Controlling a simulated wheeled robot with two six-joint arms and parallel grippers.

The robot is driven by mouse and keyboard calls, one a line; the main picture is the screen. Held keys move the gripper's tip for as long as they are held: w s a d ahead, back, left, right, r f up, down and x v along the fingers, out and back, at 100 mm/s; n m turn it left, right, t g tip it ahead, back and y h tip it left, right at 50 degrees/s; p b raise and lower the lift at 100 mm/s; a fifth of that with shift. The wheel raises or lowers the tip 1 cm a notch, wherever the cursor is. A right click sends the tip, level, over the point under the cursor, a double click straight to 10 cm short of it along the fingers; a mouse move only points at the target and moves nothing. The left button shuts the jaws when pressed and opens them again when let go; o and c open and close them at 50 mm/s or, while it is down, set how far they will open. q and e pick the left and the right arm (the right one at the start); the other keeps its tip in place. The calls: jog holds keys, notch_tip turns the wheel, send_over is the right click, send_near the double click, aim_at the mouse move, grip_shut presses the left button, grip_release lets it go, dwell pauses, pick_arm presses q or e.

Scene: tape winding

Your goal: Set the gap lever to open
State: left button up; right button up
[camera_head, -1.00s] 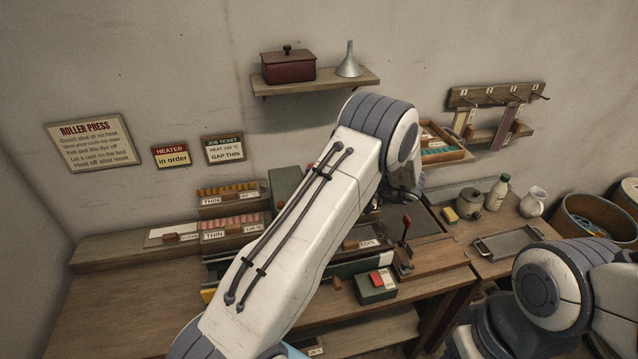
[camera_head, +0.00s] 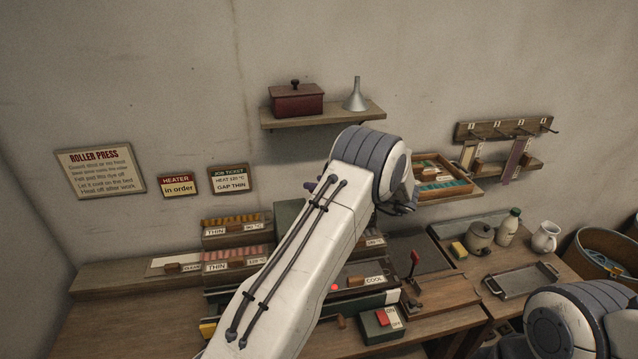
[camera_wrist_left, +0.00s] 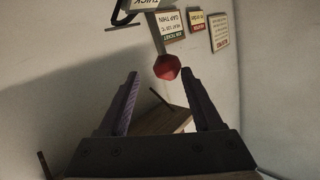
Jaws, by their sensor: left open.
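A red faceted knob (camera_wrist_left: 167,67) shows in the left wrist view, just beyond and between the fingertips of my left gripper (camera_wrist_left: 158,88). The fingers are apart and nothing is held. A plate reading THIN (camera_wrist_left: 145,3) is at the top edge of that view. In the head view my left forearm covers much of the press and its gap lever; only a small dark tip of the gripper (camera_head: 309,187) shows left of the arm. My right gripper is out of view.
A job ticket (camera_head: 229,180) reading GAP THIN hangs on the wall. Another red-knobbed lever (camera_head: 414,258) stands right of the press, behind a green box with a red switch (camera_head: 381,320). A wall shelf (camera_head: 323,115) holds a red box and a funnel. The left bench is mostly clear.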

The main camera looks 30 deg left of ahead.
pick_arm(q)
jog(key=shift+d+b, duration=0.4)
jog(key=shift+d, duration=0.15)
jog(key=d+r+b, duration=0.1)
jog(key=d+b, duration=0.2)
jog(key=d, duration=0.6)
jog(key=shift+r+b, duration=0.4)
jog(key=shift+d, duration=0.1)
